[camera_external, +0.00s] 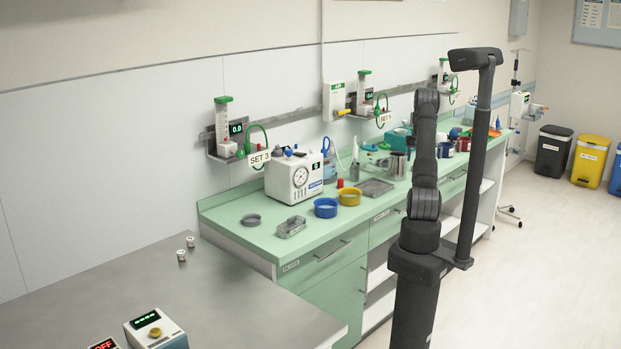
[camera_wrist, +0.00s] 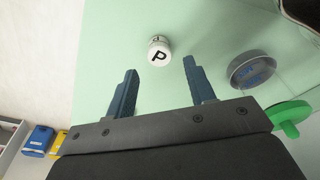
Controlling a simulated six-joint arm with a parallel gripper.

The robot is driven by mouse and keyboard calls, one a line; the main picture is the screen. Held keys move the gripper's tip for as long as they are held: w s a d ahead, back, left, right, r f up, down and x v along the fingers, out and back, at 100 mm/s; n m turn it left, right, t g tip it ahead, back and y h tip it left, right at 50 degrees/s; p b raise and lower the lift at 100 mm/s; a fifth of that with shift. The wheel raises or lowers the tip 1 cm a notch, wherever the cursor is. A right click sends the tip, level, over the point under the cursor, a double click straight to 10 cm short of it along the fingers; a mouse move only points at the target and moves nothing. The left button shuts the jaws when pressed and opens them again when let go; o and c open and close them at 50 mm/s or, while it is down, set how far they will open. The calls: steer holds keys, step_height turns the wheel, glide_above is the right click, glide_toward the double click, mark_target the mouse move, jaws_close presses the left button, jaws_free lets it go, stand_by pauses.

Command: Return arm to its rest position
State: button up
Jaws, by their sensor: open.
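My arm (camera_external: 424,190) stands upright at the right of the external view, in front of the green counter. Its gripper is hidden behind the arm links there. In the wrist view my gripper (camera_wrist: 160,67) is open, with two dark blue-grey fingers set wide apart. Nothing is held between them. A small white round piece marked P (camera_wrist: 159,53) shows beyond the fingertips, against the green counter top (camera_wrist: 110,30), apart from both fingers.
In the wrist view a grey round dish with blue pieces (camera_wrist: 233,72) lies right of the fingers, with a green round part (camera_wrist: 291,112) below it.

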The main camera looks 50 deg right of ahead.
stand_by(0.3)
step_height(320, 180, down, 4)
steer(key=shift+r, duration=0.1)
step_height(320, 180, up, 12)
steer(key=s+a, duration=0.1)
steer(key=f, duration=0.8)
steer(key=w+d+f, duration=0.1)
steer(key=f, duration=0.3)
step_height(320, 180, up, 4)
steer(key=shift+r, duration=0.1)
steer(key=s+r, duration=0.7)
steer(key=s, duration=0.4)
step_height(320, 180, up, 18)
steer(key=w+a+n, duration=0.4)
steer(key=w+a, duration=0.9)
steer(key=w, duration=0.4)
steer(key=shift+w, duration=0.3)
